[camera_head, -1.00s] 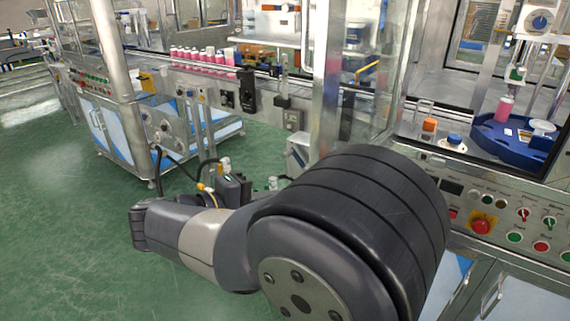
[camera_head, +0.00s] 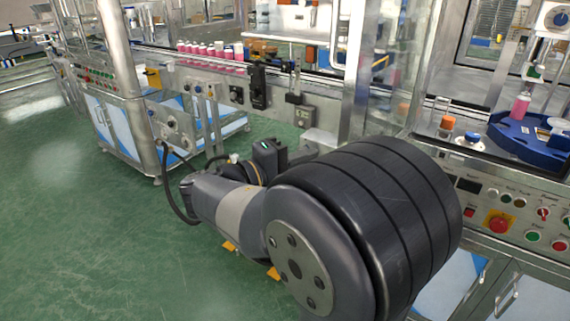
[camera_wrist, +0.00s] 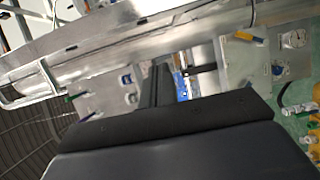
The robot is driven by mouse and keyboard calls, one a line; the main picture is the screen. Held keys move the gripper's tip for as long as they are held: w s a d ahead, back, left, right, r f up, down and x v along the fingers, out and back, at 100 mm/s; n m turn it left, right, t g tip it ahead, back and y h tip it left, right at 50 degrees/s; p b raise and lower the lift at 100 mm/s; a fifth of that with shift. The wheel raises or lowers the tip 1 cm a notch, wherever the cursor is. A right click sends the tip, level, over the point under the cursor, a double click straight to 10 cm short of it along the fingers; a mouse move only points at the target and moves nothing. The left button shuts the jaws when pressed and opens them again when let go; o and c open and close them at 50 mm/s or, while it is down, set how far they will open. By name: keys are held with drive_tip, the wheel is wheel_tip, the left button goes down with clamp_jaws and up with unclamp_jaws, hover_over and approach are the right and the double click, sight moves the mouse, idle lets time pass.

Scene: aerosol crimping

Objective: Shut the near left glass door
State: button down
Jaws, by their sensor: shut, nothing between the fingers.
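A clear glass panel in a metal frame (camera_head: 384,75) stands upright at the left end of the near machine in the head view; it looks like the near left glass door. How far it stands open I cannot tell. In the wrist view a long metal frame bar (camera_wrist: 130,42) crosses the top, with a bent metal handle (camera_wrist: 30,88) at the left. My gripper (camera_wrist: 163,70) is shut and empty, its dark fingers pointing towards this metalwork. Whether they touch it I cannot tell. In the head view my own arm hides the fingertips.
The near machine carries a control panel with a red emergency button (camera_head: 498,223) and a blue rotary fixture (camera_head: 510,143). A conveyor with pink bottles (camera_head: 210,52) runs behind. A second machine cabinet (camera_head: 112,128) stands at the left. Green floor (camera_head: 90,230) is open at front left.

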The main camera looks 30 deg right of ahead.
drive_tip(key=s, duration=0.2)
drive_tip(key=s+d, duration=0.1)
drive_tip(key=shift+s+d, duration=0.15)
drive_tip(key=shift+s, duration=0.25)
drive_tip(key=shift+s, duration=0.1)
